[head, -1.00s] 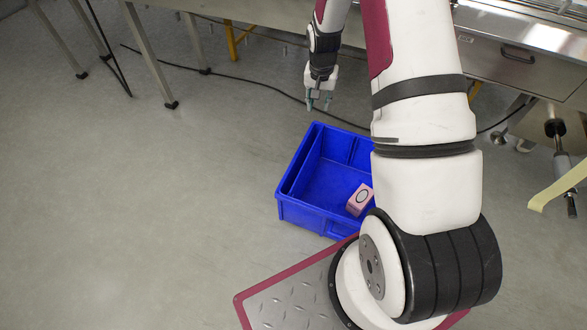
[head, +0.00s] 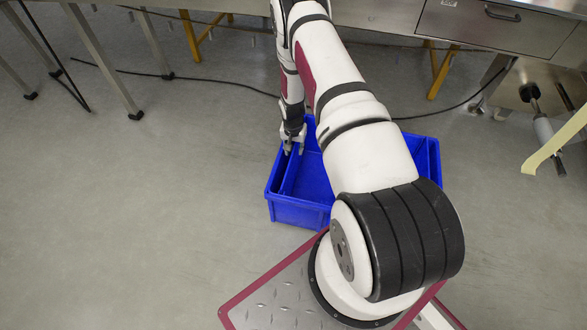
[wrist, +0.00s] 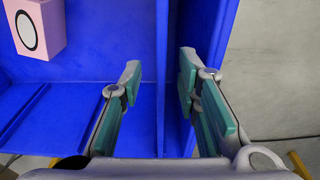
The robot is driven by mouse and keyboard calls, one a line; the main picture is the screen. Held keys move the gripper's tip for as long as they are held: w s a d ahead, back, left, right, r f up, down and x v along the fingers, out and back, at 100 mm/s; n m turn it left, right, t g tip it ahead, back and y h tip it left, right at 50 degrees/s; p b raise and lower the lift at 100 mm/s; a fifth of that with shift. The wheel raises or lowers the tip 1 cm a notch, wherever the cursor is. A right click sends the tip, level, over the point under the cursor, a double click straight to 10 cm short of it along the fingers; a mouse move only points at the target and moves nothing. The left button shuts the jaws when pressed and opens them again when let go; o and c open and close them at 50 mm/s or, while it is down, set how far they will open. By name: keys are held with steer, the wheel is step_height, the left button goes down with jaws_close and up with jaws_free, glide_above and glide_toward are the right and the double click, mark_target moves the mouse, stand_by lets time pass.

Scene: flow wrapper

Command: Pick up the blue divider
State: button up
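The blue divider (wrist: 163,60) is a thin upright wall inside the blue bin (head: 298,213). It runs near one side wall of the bin, and in the head view the divider (head: 291,176) shows as a thin strip near the bin's left side. In the wrist view my gripper (wrist: 158,75) is open, with one finger on each side of the divider and gaps visible between. In the head view my gripper (head: 293,146) is down at the bin's left part. The lower part of the divider is partly hidden by the gripper.
A pink box with a black ring (wrist: 38,27) lies in the bin's wide compartment; my arm hides it in the head view. The floor (head: 120,220) left of the bin is clear. A steel table with a drawer (head: 490,35) stands behind.

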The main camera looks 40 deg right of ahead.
mark_target(295, 157)
steer(key=shift+w+d+f+b, duration=0.15)
steer(key=shift+f+b, duration=0.55)
steer(key=shift+f, duration=1.05)
steer(key=shift+w+d+f+b, duration=0.15)
steer(key=shift+f+b, duration=0.5)
steer(key=shift+f, duration=1.05)
steer(key=shift+r, duration=0.1)
steer(key=shift+c, duration=0.2)
jaws_close()
